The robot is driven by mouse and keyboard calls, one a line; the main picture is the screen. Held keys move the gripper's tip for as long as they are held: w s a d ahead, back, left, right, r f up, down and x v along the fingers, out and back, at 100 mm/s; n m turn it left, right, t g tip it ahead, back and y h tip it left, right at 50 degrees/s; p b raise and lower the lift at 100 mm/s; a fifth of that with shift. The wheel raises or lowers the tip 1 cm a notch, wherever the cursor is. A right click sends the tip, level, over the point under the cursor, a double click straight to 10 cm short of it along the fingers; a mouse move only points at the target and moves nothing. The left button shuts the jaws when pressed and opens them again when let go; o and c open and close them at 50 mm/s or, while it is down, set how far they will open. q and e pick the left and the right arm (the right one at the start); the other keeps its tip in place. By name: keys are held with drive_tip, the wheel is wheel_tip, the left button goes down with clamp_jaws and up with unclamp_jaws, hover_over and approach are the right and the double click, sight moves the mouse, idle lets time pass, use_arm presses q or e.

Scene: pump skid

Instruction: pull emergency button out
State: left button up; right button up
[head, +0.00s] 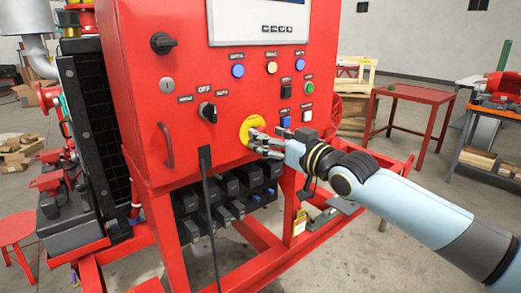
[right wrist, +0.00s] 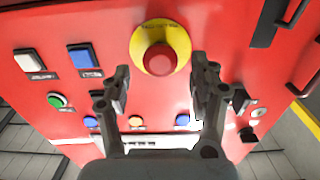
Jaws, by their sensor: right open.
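The emergency button is a red mushroom knob on a round yellow plate, on the front of the red control cabinet (head: 180,80). In the right wrist view the red knob (right wrist: 160,59) and yellow plate (right wrist: 177,34) show at upper middle, ahead of the fingertips. In the head view the yellow plate (head: 246,127) is partly covered by my right gripper (head: 258,143), and the knob is hidden. My right gripper, also in the right wrist view (right wrist: 160,82), is open, its two fingers apart with nothing between them. Whether a finger touches the knob cannot be told. My left gripper is not in view.
Push buttons, a black rotary switch (head: 208,112) and a red handle (head: 166,145) sit on the panel around the plate. A black cable (head: 209,200) hangs below. A red table (head: 412,95) stands at the right, a red stool (head: 18,232) at the left.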

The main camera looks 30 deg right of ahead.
drive_tip(key=shift+w+a+b, duration=0.15)
drive_tip(key=shift+w+b, duration=0.55)
drive_tip(key=shift+w, duration=1.05)
